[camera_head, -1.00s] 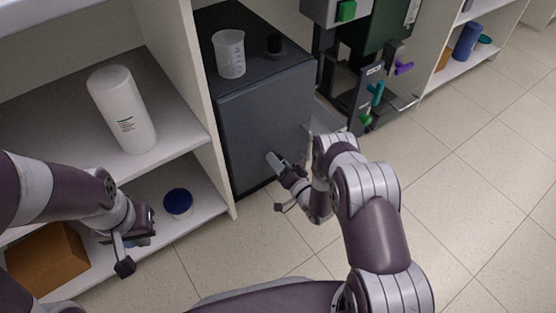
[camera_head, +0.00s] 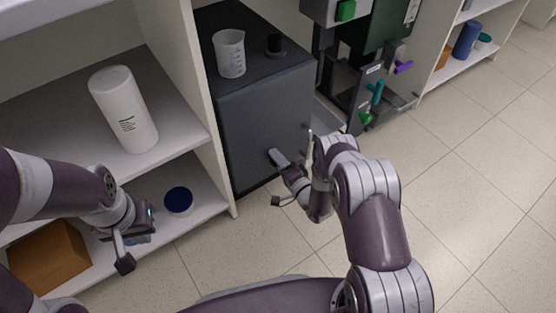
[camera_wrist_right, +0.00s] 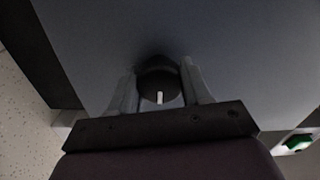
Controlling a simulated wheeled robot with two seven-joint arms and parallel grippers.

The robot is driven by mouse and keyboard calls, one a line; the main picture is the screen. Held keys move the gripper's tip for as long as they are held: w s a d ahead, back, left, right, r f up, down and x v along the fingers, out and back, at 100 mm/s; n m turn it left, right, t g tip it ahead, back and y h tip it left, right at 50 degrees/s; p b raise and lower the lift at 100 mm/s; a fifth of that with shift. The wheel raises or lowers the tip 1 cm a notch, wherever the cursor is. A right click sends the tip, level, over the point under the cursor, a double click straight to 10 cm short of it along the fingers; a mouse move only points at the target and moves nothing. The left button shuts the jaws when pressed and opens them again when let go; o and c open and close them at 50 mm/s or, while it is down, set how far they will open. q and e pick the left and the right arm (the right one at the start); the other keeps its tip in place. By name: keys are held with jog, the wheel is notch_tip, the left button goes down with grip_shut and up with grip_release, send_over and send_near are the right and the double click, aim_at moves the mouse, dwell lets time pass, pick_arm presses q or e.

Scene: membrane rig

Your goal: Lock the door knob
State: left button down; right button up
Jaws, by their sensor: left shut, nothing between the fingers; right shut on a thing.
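The dark grey cabinet door (camera_head: 262,125) faces me below the cabinet top. The round black door knob (camera_wrist_right: 158,80) with a white mark sits between the two fingers of my right gripper in the right wrist view. The white mark points along the line of the fingers, toward the gripper's palm. My right gripper (camera_head: 277,158) is at the lower part of the door, shut on the knob; it also shows in the right wrist view (camera_wrist_right: 160,88). In the head view the knob is hidden by the gripper. My left gripper (camera_head: 140,232) is shut and empty, away from the door, by the lower left shelf.
A clear beaker (camera_head: 230,53) and a small black cylinder (camera_head: 275,44) stand on the cabinet. A white bottle (camera_head: 123,109), a blue-lidded jar (camera_head: 178,200) and a brown box (camera_head: 48,257) are on the left shelves. A machine with coloured valves (camera_head: 376,92) stands right.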

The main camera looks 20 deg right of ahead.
jog(key=o, duration=1.1)
jog(key=shift+c, duration=0.2)
jog(key=shift+s+d+p, duration=0.15)
jog(key=shift+s+p, duration=0.15)
jog(key=shift+s, duration=0.05)
jog(key=p+v, duration=0.4)
jog(key=v, duration=0.8)
jog(key=shift+p, duration=0.3)
